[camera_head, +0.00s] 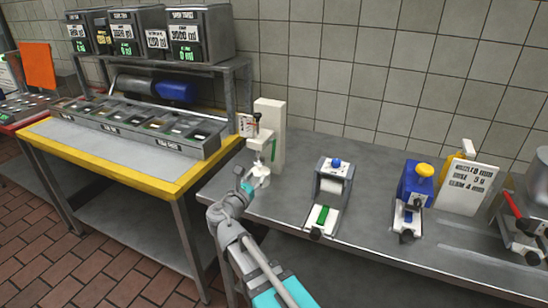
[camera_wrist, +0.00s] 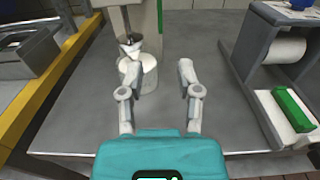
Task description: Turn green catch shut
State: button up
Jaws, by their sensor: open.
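A green block (camera_head: 320,215), possibly the green catch, lies on the white front plate of a grey device (camera_head: 333,184) with a white roll. It also shows at the right of the wrist view (camera_wrist: 293,110). A thin green strip (camera_head: 274,150) runs down the tall white stand (camera_head: 268,120); it shows at the top of the wrist view (camera_wrist: 160,15). My gripper (camera_head: 243,180) is open and empty in front of the stand. In the wrist view its fingers (camera_wrist: 158,85) are spread over bare steel, left of the green block and apart from it.
A white cup (camera_wrist: 147,70) stands under the stand's nozzle, close to the left finger. A blue device with a yellow knob (camera_head: 424,171) and a white sign (camera_head: 468,188) stand to the right. The yellow-edged table (camera_head: 110,172) adjoins on the left. Steel between cup and grey device is clear.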

aim_at(272, 158)
jog(key=x, duration=1.3)
grip_shut()
jog(key=shift+f, duration=0.1)
dwell(0.4)
